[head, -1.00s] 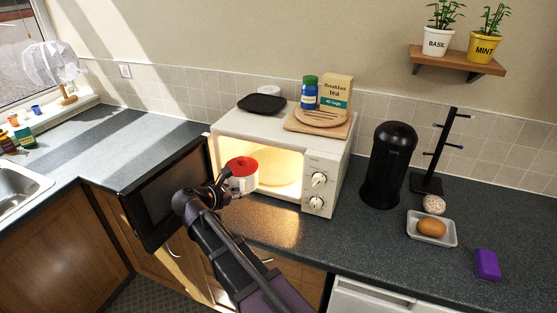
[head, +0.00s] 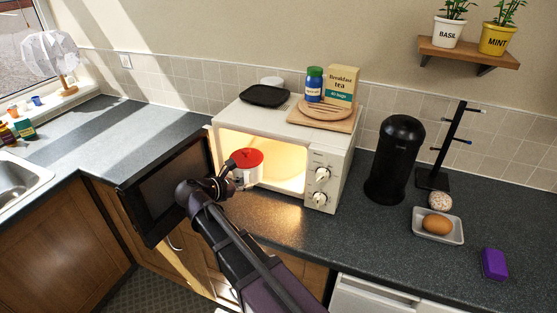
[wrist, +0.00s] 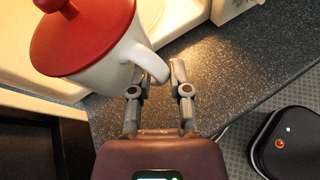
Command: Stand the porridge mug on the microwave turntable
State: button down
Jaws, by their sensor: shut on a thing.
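The porridge mug is white with a red lid (head: 244,159) and is held at the mouth of the open microwave (head: 228,117). My gripper (head: 229,184) is shut on the mug's handle; in the wrist view the fingers (wrist: 160,82) close around the handle (wrist: 146,62), with the white mug body (wrist: 100,70) up and to the left. The mug looks roughly upright in the head view. The lit cavity (head: 285,160) is behind and to the right of the mug. The turntable is mostly hidden by the mug and cannot be made out clearly.
The microwave door (head: 172,195) stands open to the left. A black pan (head: 264,95), a blue jar (head: 314,85), a tea box (head: 342,84) and a board (head: 322,118) are on the microwave. A black canister (head: 395,160) and an egg dish (head: 452,236) stand to the right.

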jog(key=s, duration=0.1)
jog(key=s+d, duration=0.1)
jog(key=f, duration=0.1)
jog(key=shift+s+d+m+g+h+b, duration=0.15)
jog(key=shift+s+m+g+h+b, duration=0.15)
jog(key=shift+s+b, duration=0.1)
jog(key=shift+w, duration=0.1)
jog(key=w+d, duration=0.2)
jog(key=w, duration=0.3)
jog(key=w+d, duration=0.1)
jog(key=w, duration=0.4)
jog(key=w+d, duration=0.2)
jog(key=w, duration=0.3)
jog(key=shift+w+d, duration=0.3)
jog(key=shift+d, duration=0.05)
jog(key=shift+w+d, duration=0.15)
jog(key=shift+w, duration=0.4)
notch_tip(320, 180, down, 4)
jog(key=b, duration=0.3)
jog(key=shift+r, duration=0.25)
jog(key=shift+f+b, duration=0.1)
jog(key=shift+b, duration=0.25)
jog(key=c, duration=0.6)
grip_release()
